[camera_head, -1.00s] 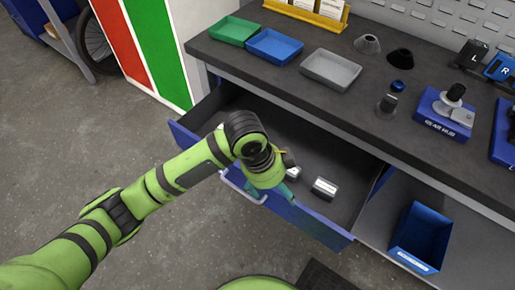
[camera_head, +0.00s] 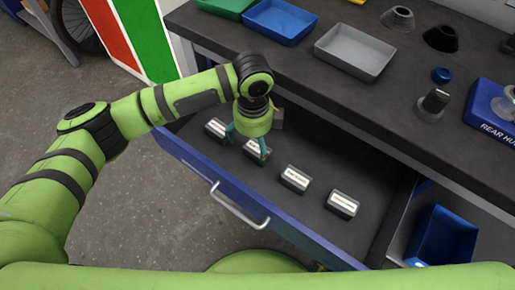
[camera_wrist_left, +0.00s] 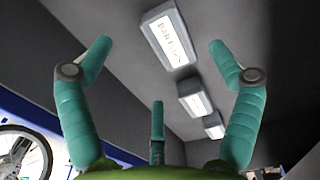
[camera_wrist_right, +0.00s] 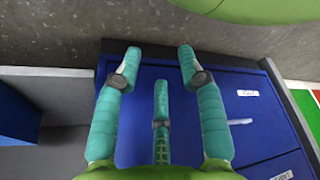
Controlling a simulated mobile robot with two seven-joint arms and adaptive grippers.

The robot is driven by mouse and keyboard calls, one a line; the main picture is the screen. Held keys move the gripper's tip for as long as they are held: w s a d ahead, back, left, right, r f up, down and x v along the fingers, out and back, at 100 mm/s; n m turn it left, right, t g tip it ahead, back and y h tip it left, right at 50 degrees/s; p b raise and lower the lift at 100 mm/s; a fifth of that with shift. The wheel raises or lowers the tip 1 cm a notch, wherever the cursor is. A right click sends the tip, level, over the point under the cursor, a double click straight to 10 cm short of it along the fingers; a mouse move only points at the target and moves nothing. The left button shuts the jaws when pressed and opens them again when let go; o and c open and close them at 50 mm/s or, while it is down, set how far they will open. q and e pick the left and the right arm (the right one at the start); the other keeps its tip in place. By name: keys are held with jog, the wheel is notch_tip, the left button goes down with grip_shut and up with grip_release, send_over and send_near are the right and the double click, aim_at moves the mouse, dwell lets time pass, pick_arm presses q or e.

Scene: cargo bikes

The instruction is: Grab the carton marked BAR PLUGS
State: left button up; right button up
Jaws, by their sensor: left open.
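Several small dark cartons with white labels lie in a row in the open drawer. In the left wrist view the closest carton (camera_wrist_left: 168,38) has a label starting "BAR P", its end hard to read; it appears to be the second carton from the left (camera_head: 257,150) in the head view. My left gripper (camera_head: 248,147) points down over it, open, with its fingers apart on either side and no contact visible. My right gripper (camera_wrist_right: 160,55) is open and empty in front of blue drawer fronts, outside the head view.
The drawer (camera_head: 210,185) stands out below the dark worktop (camera_head: 300,75). Other cartons (camera_head: 215,128), (camera_head: 295,179) and (camera_head: 342,204) lie close by in the row. A blue bin (camera_head: 442,238) stands at right. Trays (camera_head: 355,52) are on the worktop.

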aim_at(255, 151)
pick_arm(q)
notch_tip(255, 151, down, 6)
jog(key=shift+w+d+r, duration=0.1)
jog(key=shift+d+r, duration=0.05)
jog(key=shift+r, duration=0.05)
jog(key=c, duration=1.3)
